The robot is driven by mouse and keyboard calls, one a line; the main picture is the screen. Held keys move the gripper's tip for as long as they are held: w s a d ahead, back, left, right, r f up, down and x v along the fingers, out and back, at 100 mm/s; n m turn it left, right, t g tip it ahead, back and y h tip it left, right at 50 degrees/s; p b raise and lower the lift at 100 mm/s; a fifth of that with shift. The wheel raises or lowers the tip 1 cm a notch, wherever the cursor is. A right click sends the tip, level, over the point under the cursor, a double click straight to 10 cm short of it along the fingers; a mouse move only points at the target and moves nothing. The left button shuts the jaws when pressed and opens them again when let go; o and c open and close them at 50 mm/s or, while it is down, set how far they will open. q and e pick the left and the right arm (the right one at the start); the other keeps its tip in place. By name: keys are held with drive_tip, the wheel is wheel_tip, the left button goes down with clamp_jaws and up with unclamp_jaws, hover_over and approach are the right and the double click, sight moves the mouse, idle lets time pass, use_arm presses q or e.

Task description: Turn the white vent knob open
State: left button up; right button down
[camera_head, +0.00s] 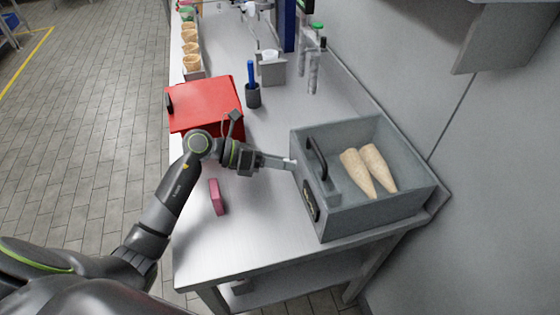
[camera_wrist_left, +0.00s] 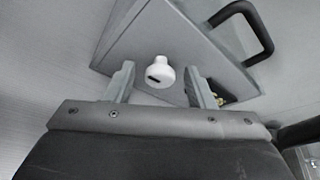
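The white vent knob (camera_wrist_left: 158,73) is a small round knob with a dark slot, on the side of a grey box. My left gripper (camera_wrist_left: 161,80) is open, with one finger to each side of the knob. I see a gap between each finger and the knob. In the head view my left gripper (camera_head: 284,163) reaches level to the left side of the grey box (camera_head: 385,222). The knob is mostly hidden there behind the fingertips. My right gripper is not in view.
Two cones (camera_head: 357,172) lie inside the open-topped box, which has a black handle (camera_head: 316,158). A red box (camera_head: 205,103) stands behind my arm. A pink block (camera_head: 216,197) lies on the steel table (camera_head: 250,225). A dark cup (camera_head: 253,97) holds a blue-handled tool.

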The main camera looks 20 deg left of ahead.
use_arm(q)
drive_tip(key=shift+a, duration=0.1)
drive_tip(key=shift+s+a, duration=0.15)
drive_tip(key=shift+a, duration=0.15)
drive_tip(key=b+v, duration=0.3)
drive_tip(key=v, duration=0.8)
drive_tip(key=shift+r, duration=0.15)
